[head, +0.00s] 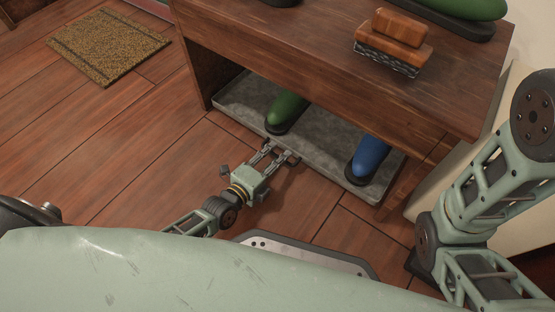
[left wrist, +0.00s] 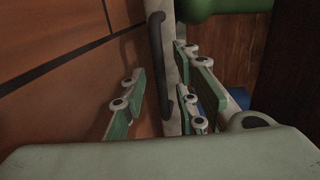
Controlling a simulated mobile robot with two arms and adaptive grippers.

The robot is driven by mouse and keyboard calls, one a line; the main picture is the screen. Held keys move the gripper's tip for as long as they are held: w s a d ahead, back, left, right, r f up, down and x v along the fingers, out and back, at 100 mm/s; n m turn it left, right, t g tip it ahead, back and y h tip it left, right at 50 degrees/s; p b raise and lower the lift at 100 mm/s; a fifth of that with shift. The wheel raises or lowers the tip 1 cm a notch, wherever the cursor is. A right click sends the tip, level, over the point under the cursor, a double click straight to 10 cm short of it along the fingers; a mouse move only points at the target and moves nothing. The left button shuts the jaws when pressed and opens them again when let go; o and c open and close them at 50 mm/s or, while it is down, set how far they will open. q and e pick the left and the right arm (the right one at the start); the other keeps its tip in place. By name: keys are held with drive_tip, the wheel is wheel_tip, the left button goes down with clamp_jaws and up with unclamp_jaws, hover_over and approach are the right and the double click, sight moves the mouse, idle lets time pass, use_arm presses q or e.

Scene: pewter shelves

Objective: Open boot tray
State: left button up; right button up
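The boot tray (head: 232,100) is a grey, shallow tray on the floor under the wooden bench. It holds a green boot (head: 287,112) and a blue boot (head: 368,156). My left gripper (head: 279,151) is low at the tray's front edge, between the two boots. In the left wrist view, a dark bar handle (left wrist: 157,62) stands along the tray's pale front edge (left wrist: 170,118). The pads of my left gripper (left wrist: 165,88) are apart, one on each side of the handle; contact is not visible. My right gripper is out of view.
A speckled doormat (head: 108,45) lies at upper left. The plank floor in front of the tray is mostly clear at left.

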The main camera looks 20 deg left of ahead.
use_arm(q)
drive_tip(key=shift+w+d, duration=0.15)
drive_tip(key=shift+w, duration=0.25)
drive_tip(key=shift+c, duration=0.5)
clamp_jaws()
